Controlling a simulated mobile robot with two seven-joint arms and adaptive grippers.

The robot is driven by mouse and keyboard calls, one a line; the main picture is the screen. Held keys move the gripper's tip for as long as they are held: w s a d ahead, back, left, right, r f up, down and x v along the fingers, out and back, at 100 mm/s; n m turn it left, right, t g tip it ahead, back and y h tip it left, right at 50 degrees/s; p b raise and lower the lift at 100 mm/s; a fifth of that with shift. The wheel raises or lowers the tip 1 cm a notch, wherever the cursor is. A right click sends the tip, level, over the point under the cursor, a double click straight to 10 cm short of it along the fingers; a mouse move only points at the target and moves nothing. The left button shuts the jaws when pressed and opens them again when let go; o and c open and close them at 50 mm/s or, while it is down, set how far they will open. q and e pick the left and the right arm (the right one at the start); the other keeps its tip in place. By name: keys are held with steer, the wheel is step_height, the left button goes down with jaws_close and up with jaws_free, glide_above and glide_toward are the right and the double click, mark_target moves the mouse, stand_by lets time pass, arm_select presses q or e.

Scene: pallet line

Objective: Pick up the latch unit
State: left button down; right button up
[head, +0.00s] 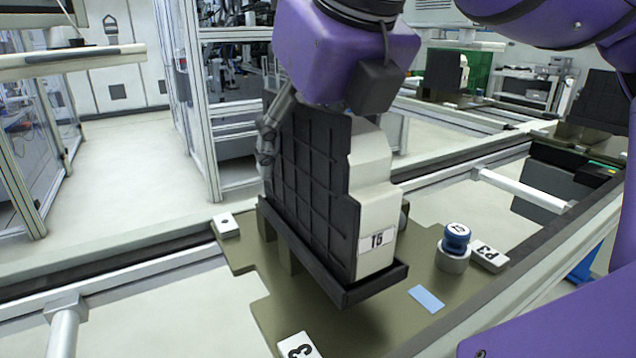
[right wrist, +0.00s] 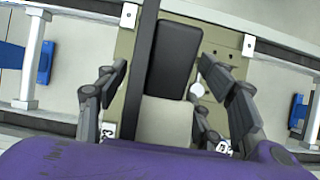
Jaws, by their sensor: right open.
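In the right wrist view the unit (right wrist: 168,122) shows between the fingers, with a gap on the left side. In the head view one finger shows beside the black plate; the other is hidden. My left gripper is not in view.
Conveyor rails run on both sides. Another black unit (head: 600,100) stands at the back right.

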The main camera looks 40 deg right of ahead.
steer(key=c, duration=1.5)
steer(key=shift+r, duration=0.1)
